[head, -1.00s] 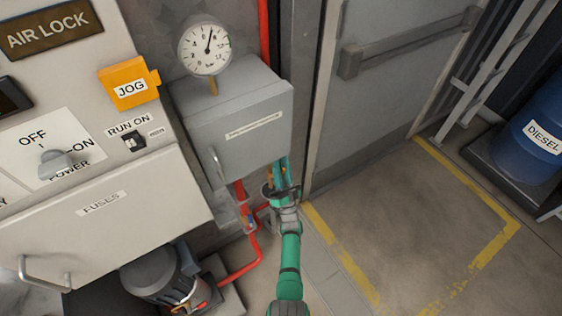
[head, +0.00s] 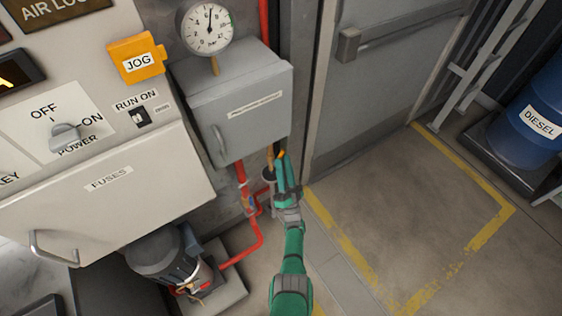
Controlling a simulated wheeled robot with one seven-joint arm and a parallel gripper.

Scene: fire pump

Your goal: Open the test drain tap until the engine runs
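My gripper (head: 283,160) reaches up from below to the underside of the grey wall box (head: 240,118). Its two green fingers lie close together there. A small brass-orange fitting (head: 269,158), which looks like the test drain tap, hangs under the box right beside the fingertips. The fingers partly cover it, so I cannot tell its handle position or whether they touch it. A round pressure gauge (head: 207,29) sits above the box, its needle pointing nearly straight up. The motor-like unit (head: 160,255) stands at lower left; I cannot tell whether it runs.
A control panel with a fuses cover (head: 110,200), power knob (head: 65,137) and orange JOG box (head: 138,60) stands at left. Red pipes (head: 250,240) run close to the gripper's left. The floor right, inside yellow lines, is clear. A blue diesel drum (head: 535,125) stands far right.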

